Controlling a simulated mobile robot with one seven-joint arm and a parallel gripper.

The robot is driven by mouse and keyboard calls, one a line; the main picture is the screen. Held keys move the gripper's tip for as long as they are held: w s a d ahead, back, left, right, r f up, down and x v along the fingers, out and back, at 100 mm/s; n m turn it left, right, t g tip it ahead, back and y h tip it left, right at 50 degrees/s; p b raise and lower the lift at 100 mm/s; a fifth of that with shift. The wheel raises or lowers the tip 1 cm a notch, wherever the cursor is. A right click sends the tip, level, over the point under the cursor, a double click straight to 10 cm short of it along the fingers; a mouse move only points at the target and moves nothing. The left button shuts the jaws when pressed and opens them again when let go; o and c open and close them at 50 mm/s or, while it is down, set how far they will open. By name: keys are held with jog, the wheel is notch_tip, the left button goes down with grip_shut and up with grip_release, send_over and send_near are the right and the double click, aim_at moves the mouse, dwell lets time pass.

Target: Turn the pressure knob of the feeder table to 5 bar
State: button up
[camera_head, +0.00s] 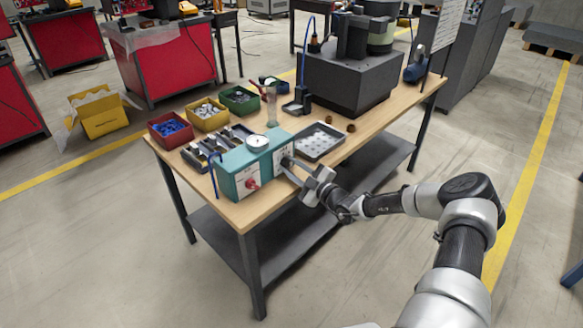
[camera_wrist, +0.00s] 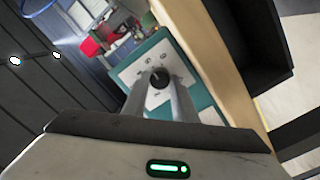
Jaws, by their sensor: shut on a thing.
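The feeder's teal control box (camera_head: 240,168) stands at the front edge of the wooden table. It carries a round white gauge (camera_head: 257,142) on top and a red knob (camera_head: 252,183) on its front panel. In the wrist view a black knob (camera_wrist: 160,78) sits on a white dial plate (camera_wrist: 145,66) with marks around it. My gripper (camera_wrist: 164,84) is shut on this black knob, one finger on each side. The dial marks and gauge reading are too small to read.
Red, yellow (camera_head: 206,115) and green (camera_head: 240,99) bins stand behind the box. A large dark machine block (camera_head: 350,80) stands at the back of the table. The floor in front is clear.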

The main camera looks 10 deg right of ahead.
jog(key=o, duration=1)
jog(key=shift+o, duration=0.2)
jog(key=shift+s, duration=0.1)
jog(key=p+v, duration=0.1)
jog(key=v, duration=1.6)
jog(key=shift+p, duration=0.3)
jog(key=shift+s, duration=0.1)
